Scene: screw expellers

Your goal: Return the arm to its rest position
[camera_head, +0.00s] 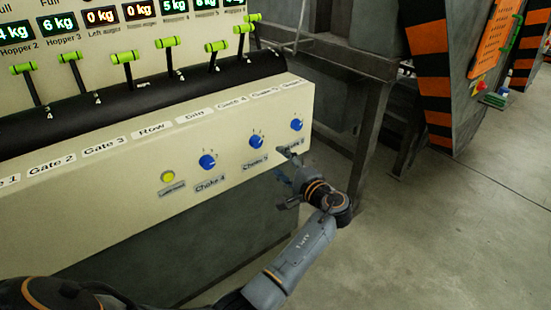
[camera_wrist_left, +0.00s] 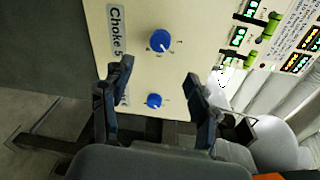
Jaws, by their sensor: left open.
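My left arm (camera_head: 300,255) reaches from the bottom of the head view to the lower front of the cream control panel (camera_head: 110,200). My left gripper (camera_head: 287,180) is open and empty, just in front of the panel's lower right part. Blue knobs sit on the panel: Choke 4 (camera_head: 207,162), Choke 5 (camera_head: 256,141) and a right-hand knob (camera_head: 297,125) whose label is partly covered by a finger. In the left wrist view the open fingers (camera_wrist_left: 160,82) stand apart, with the Choke 5 knob (camera_wrist_left: 160,40) and another blue knob (camera_wrist_left: 153,100) showing between them. My right gripper is not in view.
A yellow button (camera_head: 167,177) is left of Choke 4. Green-handled levers (camera_head: 125,57) and lit weight displays (camera_head: 102,16) are higher up. A dark metal frame (camera_head: 372,125) stands right of the panel, with an orange-and-black striped machine (camera_head: 435,90) beyond. The floor (camera_head: 440,230) at right is clear.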

